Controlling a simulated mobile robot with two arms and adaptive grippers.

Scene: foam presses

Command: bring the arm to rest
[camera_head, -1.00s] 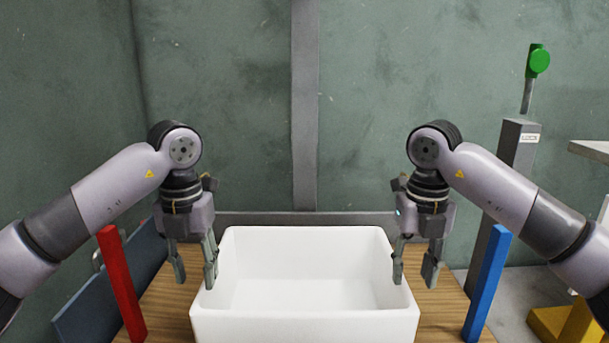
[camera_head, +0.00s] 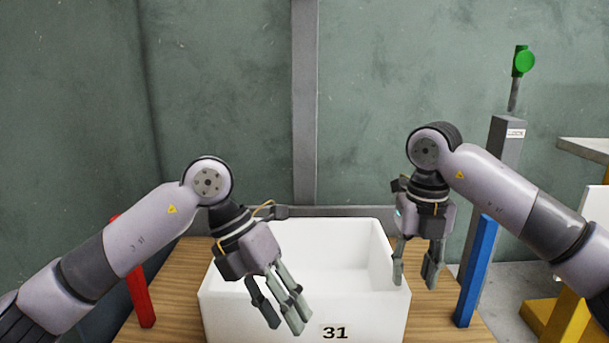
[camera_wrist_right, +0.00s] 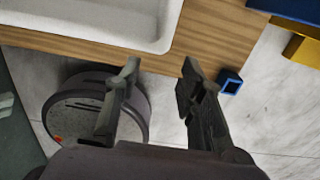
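My left gripper (camera_head: 282,308) is tilted, its fingers pointing down and to the right in front of the white bin's near wall. Its fingers are apart and nothing shows between them. My right gripper (camera_head: 415,275) hangs fingers down at the bin's right side. In the right wrist view its fingers (camera_wrist_right: 158,85) are wide apart with nothing between them. The white bin (camera_head: 235,312), marked 31, sits on the wooden table. What I see of its inside is empty; my left gripper hides part of it.
A red post (camera_head: 140,292) stands at the table's left and a blue post (camera_head: 475,272) at its right. A grey lock post with a green knob (camera_head: 524,61) and a yellow stand (camera_head: 560,325) are further right. A round dark base (camera_wrist_right: 75,108) is below the right gripper.

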